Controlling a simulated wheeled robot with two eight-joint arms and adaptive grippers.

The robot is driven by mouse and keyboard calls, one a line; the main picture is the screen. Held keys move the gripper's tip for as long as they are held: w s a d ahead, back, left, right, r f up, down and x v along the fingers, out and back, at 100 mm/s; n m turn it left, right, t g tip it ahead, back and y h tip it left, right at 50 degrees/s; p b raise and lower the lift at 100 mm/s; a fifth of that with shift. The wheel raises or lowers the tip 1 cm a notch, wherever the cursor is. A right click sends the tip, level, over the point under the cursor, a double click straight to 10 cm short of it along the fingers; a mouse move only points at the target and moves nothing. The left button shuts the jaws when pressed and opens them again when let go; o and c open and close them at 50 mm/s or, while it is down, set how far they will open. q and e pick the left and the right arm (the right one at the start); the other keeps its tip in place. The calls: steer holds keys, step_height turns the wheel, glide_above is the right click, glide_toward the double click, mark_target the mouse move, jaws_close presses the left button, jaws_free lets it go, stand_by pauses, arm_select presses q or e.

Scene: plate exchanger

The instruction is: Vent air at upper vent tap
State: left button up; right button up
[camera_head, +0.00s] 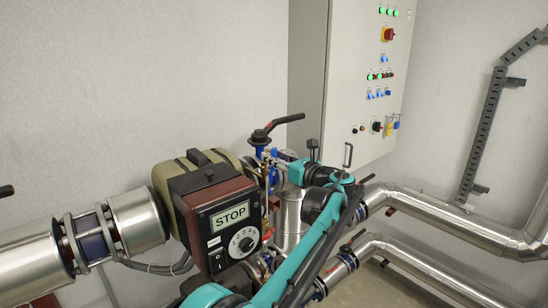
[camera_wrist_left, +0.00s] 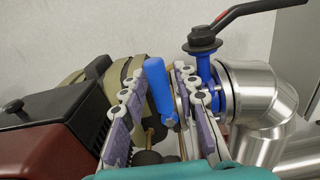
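The vent tap shows in the left wrist view as a small blue handle (camera_wrist_left: 160,88), standing upright with a slight tilt. My left gripper (camera_wrist_left: 160,76) has its two padded fingers spread, one on each side of this handle. My right gripper is not in view.
A blue valve (camera_wrist_left: 204,70) with a long black lever (camera_head: 283,124) stands close beside the fingers. The red-brown control box (camera_head: 212,215) reading STOP is left of the gripper. Metal pipes (camera_head: 440,215) run right; a grey cabinet (camera_head: 350,75) stands behind.

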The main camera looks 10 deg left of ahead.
arm_select(q)
steer(key=shift+d, duration=0.15)
steer(key=v, duration=1.1)
steer(key=shift+s+d, duration=0.3)
